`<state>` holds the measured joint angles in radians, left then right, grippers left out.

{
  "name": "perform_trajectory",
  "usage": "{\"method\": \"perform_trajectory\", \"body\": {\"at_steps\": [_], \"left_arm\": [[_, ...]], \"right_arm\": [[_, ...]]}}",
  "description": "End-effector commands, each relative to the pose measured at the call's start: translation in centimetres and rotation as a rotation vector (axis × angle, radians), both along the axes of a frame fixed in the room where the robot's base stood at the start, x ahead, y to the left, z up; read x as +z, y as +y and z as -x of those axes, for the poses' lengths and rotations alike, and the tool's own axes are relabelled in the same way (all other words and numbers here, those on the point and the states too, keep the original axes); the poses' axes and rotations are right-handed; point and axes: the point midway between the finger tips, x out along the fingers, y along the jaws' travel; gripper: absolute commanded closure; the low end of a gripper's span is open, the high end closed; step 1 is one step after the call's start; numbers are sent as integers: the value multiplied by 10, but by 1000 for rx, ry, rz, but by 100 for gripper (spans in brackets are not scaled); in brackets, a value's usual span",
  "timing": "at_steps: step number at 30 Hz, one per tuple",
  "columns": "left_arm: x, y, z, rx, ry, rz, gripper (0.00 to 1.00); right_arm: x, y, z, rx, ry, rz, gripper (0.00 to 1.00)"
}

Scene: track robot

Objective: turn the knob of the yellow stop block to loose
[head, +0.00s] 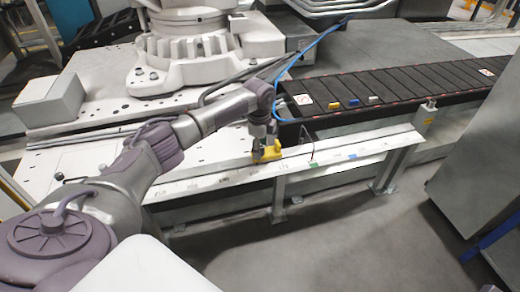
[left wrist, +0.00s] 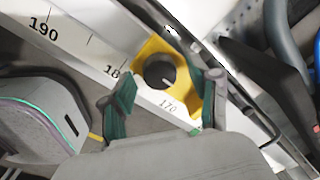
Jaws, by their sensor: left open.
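The yellow stop block (head: 270,155) sits on the pale ruled rail (head: 215,180), under my left gripper (head: 263,147). In the left wrist view the yellow block (left wrist: 147,50) carries a round black knob (left wrist: 158,70) with a short white mark pointing toward the lower right. My left gripper (left wrist: 170,80) is open, one finger on each side of the knob, with gaps visible between fingers and knob. Rail numbers 190 and 170 are readable, with another partly covered. My right gripper is not in view.
A black slatted conveyor (head: 400,83) with small yellow, blue and white pieces lies behind the rail to the right. Green (head: 313,165) and blue (head: 352,157) marks are on the rail. A blue cable (head: 300,55) hangs behind the gripper. A grey cabinet (head: 480,150) stands at right.

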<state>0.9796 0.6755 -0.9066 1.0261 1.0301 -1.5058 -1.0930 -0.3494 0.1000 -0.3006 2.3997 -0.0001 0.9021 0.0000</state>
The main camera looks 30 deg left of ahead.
Motion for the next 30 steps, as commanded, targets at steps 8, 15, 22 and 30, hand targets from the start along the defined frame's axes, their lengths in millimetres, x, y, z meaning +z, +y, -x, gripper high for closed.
{"method": "perform_trajectory", "body": {"at_steps": [8,15,22,30], "left_arm": [[-1,0,0,0,0,0,39],[-1,0,0,0,0,0,77],[-1,0,0,1,1,0,99],[0,0,1,29,3,0,99]], "right_arm": [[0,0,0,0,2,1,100],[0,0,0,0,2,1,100],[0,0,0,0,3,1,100],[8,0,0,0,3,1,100]]}}
